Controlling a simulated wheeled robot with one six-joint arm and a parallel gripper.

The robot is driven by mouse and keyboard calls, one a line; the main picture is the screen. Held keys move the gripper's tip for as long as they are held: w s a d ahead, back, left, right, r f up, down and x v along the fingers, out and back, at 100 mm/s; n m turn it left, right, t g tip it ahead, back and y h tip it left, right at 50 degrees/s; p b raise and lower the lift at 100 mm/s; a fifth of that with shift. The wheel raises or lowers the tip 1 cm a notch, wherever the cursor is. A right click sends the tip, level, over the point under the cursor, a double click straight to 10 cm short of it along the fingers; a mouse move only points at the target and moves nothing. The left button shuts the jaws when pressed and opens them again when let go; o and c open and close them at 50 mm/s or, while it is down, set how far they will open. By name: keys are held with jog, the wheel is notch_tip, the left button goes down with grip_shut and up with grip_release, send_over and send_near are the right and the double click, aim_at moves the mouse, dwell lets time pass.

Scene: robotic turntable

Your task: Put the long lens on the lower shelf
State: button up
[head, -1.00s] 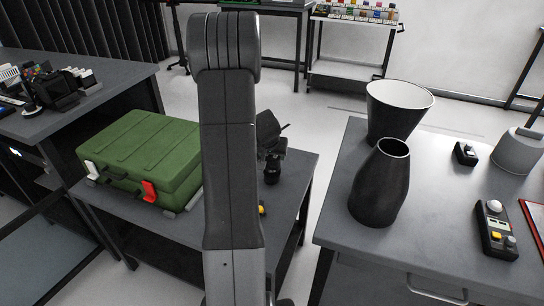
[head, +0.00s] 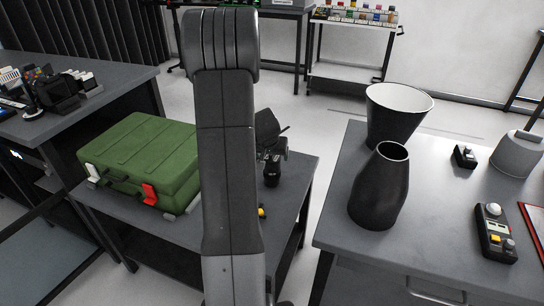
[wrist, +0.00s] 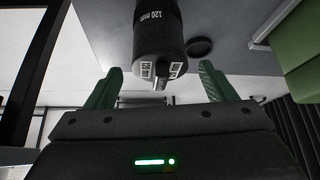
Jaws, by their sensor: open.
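The long lens (wrist: 158,38) is a black cylinder marked "120 mm" in the wrist view. In the head view the lens (head: 272,174) stands upright on the low grey table, right of the green case. My gripper (wrist: 160,70) has its green fingers spread, with the lens's near end in line with the gap between them. In the head view my gripper (head: 271,152) is just above and behind the lens, partly hidden by my arm. Whether a finger touches the lens cannot be told. The lower shelf (head: 152,245) shows dark under this table, mostly hidden.
The green case (head: 140,158) fills the table's left part. A small round black disc (wrist: 198,46) lies near the lens in the wrist view. A small yellow item (head: 262,212) is at the table's front. Another grey table (head: 440,225) with black and white vessels stands at right.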

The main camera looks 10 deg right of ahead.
jog(key=shift+o, duration=0.4)
jog(key=p+v, duration=0.1)
jog(key=v, duration=0.8)
jog(key=shift+r, duration=0.2)
jog(key=s+f+n+g+h+b, duration=0.1)
jog(key=s+f+n+g+h, duration=0.1)
jog(key=s+f+n+g, duration=0.3)
jog(key=n+t+h+b, duration=0.4)
jog(key=n+t+h, duration=0.6)
jog(key=n, duration=1.4)
send_near(272, 165)
jog(key=shift+w+a+f+g+h, duration=0.15)
jog(key=shift+w+a+f+g, duration=0.15)
jog(key=shift+a+f, duration=0.3)
jog(key=shift+w+a+f+g+h, duration=0.15)
jog(key=shift+w+a+f+g, duration=0.1)
jog(key=shift+a+f, duration=0.35)
jog(key=shift+w+r+t, duration=0.1)
jog(key=shift+t, duration=0.15)
jog(key=x, duration=1.3)
jog(key=shift+w+d, duration=0.1)
jog(key=shift+d, duration=0.05)
jog(key=c, duration=1.6)
